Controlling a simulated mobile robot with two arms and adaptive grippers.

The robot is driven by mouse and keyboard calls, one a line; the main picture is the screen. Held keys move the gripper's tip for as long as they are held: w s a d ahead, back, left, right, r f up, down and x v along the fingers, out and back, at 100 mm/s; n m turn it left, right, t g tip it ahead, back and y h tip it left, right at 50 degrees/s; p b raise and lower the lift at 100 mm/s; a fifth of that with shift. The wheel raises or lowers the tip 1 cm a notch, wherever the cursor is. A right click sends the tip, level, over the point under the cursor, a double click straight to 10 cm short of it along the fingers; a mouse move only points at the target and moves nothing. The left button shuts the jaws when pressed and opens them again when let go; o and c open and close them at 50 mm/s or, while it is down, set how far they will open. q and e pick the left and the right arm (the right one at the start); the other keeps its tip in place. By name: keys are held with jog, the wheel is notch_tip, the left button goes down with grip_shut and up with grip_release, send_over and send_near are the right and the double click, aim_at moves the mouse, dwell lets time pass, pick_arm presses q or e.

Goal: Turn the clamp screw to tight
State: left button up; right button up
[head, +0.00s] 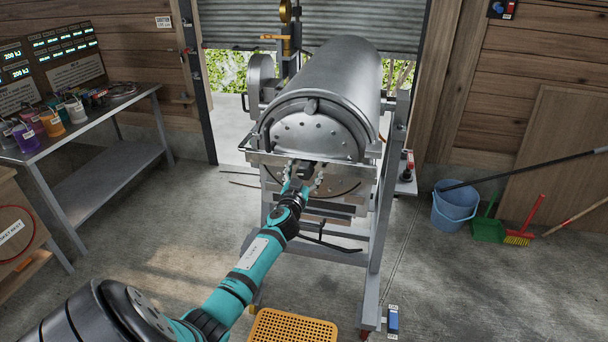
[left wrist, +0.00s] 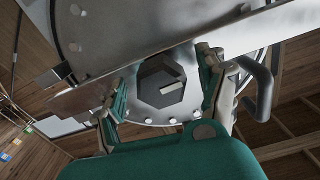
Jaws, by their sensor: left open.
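The clamp screw shows as a dark hexagonal head (left wrist: 160,82) with a pale mark on its face, in the middle of the left wrist view. In the head view it is a small dark piece (head: 306,170) at the front of the metal drum machine (head: 345,75), below the round drum lid (head: 312,135). My left gripper (head: 303,179) is open in front of it. In the left wrist view the fingers (left wrist: 160,88) stand on either side of the head, with gaps visible. My right gripper is not in view.
A metal crossbar (left wrist: 215,38) runs close above the fingers. A bent handle (left wrist: 264,92) is at their right. A yellow perforated step (head: 292,327) lies on the floor.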

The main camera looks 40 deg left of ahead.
pick_arm(q)
jog(key=c, duration=1.2)
jog(key=shift+o, duration=0.2)
jog(key=shift+m, duration=0.4)
jog(key=m, duration=0.3)
jog(key=shift+f+b, duration=0.1)
jog(key=shift+b, duration=0.3)
jog(key=m, duration=0.4)
jog(key=shift+b, duration=0.3)
jog(key=m, duration=0.5)
jog(key=shift+s, duration=0.1)
jog(key=m, duration=0.4)
jog(key=shift+a, duration=0.1)
jog(key=shift+r+m, duration=0.2)
jog(key=shift+m, duration=0.1)
